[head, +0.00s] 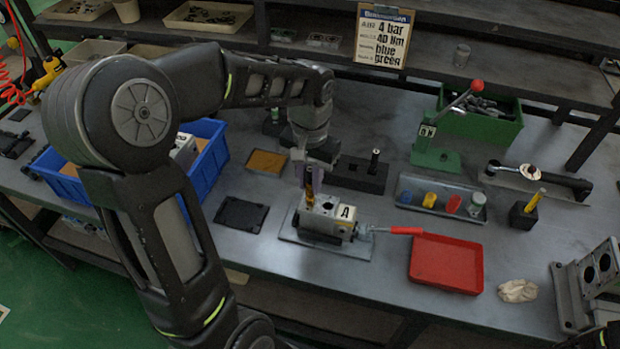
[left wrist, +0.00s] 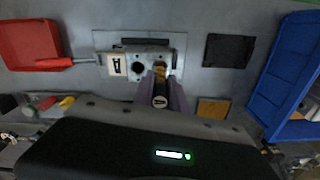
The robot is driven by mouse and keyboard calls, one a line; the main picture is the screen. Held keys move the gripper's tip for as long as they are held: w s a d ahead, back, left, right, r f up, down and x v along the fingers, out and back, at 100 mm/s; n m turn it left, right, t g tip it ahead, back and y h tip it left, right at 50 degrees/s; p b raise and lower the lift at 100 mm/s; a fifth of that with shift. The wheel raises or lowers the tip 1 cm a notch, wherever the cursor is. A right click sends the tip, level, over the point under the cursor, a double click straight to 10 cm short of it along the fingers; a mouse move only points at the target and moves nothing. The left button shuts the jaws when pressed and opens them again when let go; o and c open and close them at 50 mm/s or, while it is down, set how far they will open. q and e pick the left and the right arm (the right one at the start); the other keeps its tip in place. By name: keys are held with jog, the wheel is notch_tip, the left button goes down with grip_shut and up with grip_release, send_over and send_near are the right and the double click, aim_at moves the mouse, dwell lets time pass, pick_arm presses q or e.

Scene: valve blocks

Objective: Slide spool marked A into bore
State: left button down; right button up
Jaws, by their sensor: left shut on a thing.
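My left gripper (head: 310,187) is shut on a spool (head: 309,180), dark at the top and gold lower down. In the left wrist view the gripper (left wrist: 160,85) has its fingers on both sides of the spool (left wrist: 160,101); a mark shows on its end, too small to read. The grey valve block (head: 320,220) sits on a plate with a label A. The spool stands about upright over the block's left bore in the head view; I cannot tell how far its gold end is inside. The other bore (left wrist: 138,68) looks dark and empty. My right gripper is not in view.
A red-handled clamp (head: 400,231) meets the block's right side, beside a red tray (head: 446,262). A black block with a pin (head: 358,174) stands behind. A dark mat (head: 241,214) and blue bin (head: 208,160) lie left. A grey tray (head: 440,197) holds coloured parts.

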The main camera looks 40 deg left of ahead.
aim_at(310, 170)
pick_arm(q)
jog(key=shift+f+b, duration=1.65)
jog(key=shift+f, duration=0.6)
jog(key=c, duration=1.3)
grip_release()
jog(key=shift+o, duration=0.2)
notch_tip(310, 170, up, 8)
